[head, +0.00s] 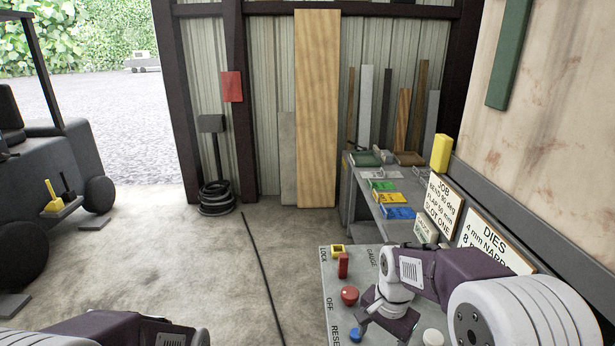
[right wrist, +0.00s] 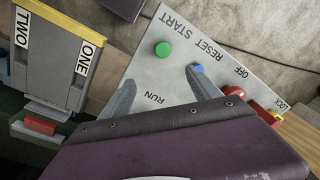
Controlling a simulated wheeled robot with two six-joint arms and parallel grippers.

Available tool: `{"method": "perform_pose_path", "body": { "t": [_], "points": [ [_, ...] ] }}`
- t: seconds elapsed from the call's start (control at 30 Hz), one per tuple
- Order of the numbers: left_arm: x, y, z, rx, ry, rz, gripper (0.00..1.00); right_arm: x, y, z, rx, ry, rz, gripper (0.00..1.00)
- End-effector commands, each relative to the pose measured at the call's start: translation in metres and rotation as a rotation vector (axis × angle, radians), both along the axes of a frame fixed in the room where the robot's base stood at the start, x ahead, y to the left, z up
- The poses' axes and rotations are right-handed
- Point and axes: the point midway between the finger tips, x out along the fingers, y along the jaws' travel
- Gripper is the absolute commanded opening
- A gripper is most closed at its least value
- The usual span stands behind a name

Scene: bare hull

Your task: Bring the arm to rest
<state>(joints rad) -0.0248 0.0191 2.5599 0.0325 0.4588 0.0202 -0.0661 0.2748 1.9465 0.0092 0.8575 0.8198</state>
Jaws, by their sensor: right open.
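My right arm (head: 430,270) reaches in from the right over a grey control panel (head: 335,285). In the right wrist view my right gripper (right wrist: 160,78) is open and empty, its two fingers spread over the panel. The green button (right wrist: 162,49) shows just beyond the gap between them. One fingertip overlaps the blue button (right wrist: 198,68); I cannot tell whether it touches. In the head view the blue button (head: 355,335) is beside the gripper. A purple link of my left arm (head: 110,328) shows at the bottom left; its gripper is out of view.
The panel also has a red knob (head: 349,295) and a red lever (head: 343,265). A bench (head: 365,205) with several coloured blocks and signs stands behind. A grey plate labelled ONE and TWO (right wrist: 45,65) is beside the panel. A dark vehicle (head: 45,170) stands left; the middle floor is mostly clear.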

Motion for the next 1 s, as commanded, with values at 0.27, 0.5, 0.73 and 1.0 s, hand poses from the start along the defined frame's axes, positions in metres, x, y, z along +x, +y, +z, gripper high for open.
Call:
{"method": "perform_pose_path", "body": {
  "t": [0.27, 0.5, 0.73, 1.0],
  "points": [
    [0.000, 0.000, -0.038, 0.000, 0.000, 0.000, 0.36, -0.093, -0.015, -0.063, -0.016, -0.015, 0.322, 0.72],
    [0.000, 0.000, -0.034, 0.000, 0.000, 0.000, 0.36, -0.119, -0.015, -0.083, -0.052, -0.051, 0.709, 0.72],
    [0.000, 0.000, -0.034, 0.000, 0.000, 0.000, 0.36, -0.118, -0.015, -0.083, -0.055, -0.051, 0.736, 0.72],
    [0.000, 0.000, -0.034, 0.000, 0.000, 0.000, 0.36, -0.118, -0.015, -0.083, -0.054, -0.050, 0.735, 0.72]
  ]
}}
